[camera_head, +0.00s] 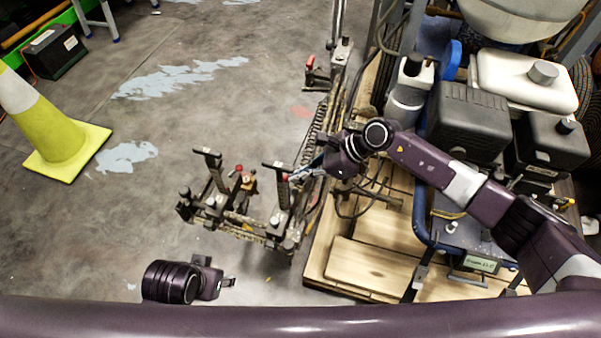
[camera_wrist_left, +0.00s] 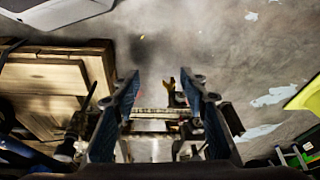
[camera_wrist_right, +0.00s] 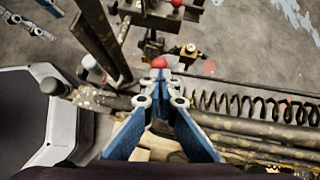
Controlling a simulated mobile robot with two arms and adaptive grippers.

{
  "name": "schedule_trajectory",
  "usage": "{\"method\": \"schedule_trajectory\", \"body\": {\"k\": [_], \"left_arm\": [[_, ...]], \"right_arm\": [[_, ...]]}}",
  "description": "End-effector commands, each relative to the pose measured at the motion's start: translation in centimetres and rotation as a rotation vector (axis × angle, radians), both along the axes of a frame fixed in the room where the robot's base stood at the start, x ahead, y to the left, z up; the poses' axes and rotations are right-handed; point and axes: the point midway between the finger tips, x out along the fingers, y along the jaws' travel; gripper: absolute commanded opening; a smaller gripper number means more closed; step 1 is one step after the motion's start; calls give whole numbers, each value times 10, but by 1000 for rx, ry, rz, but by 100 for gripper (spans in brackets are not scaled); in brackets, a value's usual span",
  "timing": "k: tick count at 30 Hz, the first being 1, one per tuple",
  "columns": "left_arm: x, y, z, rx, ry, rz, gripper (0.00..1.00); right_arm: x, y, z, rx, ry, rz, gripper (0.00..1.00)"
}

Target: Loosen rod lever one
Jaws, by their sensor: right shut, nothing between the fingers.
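The line striper's front spray frame (camera_head: 240,215) stands on the floor beside the pallet. A red-knobbed lever (camera_head: 238,169) is in its middle, and another red knob (camera_head: 285,178) is by the right post. Which one is rod lever one I cannot tell. My right gripper (camera_head: 294,177) is at the right post. In the right wrist view, its blue fingers (camera_wrist_right: 160,88) are shut and empty, with a red knob (camera_wrist_right: 160,62) just beyond the tips; contact is unclear. My left gripper (camera_head: 231,282) is low in front of the frame. Its fingers (camera_wrist_left: 157,82) are open and empty.
A long spring (camera_wrist_right: 250,103) and rod run beside my right gripper. The wooden pallet (camera_head: 360,268) carries the machine body and engine (camera_head: 468,120). Another red-handled lever (camera_head: 310,63) is farther back. A yellow cone (camera_head: 50,135) stands left; floor between is clear.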

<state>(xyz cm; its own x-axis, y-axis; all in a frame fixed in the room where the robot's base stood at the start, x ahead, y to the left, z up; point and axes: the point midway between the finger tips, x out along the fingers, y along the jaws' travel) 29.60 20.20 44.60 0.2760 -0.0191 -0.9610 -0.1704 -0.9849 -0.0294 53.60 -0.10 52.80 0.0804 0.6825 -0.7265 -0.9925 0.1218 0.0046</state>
Motion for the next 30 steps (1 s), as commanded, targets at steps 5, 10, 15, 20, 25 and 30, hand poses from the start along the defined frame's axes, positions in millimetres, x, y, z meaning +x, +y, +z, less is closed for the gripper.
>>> {"method": "schedule_trajectory", "body": {"k": [5, 10, 15, 20, 25, 30], "left_arm": [[0, -1, -36, 1, 24, -3, 40], [-4, -1, -65, 2, 38, -6, 40], [-8, -1, -83, 3, 45, -7, 40], [-9, -1, -89, 4, 47, -8, 40], [-7, -1, -83, 2, 41, -7, 40], [-4, -2, -73, 1, 36, -7, 40]], "right_arm": [[2, 6, 6, -62, 18, 2, 0], [4, 12, 6, -128, 40, 3, 0], [6, 18, 7, -196, 61, 3, 0], [7, 23, 6, -262, 83, 3, 0], [9, 28, 3, -280, 91, 0, 0], [10, 32, 3, -278, 90, 0, 0]]}}
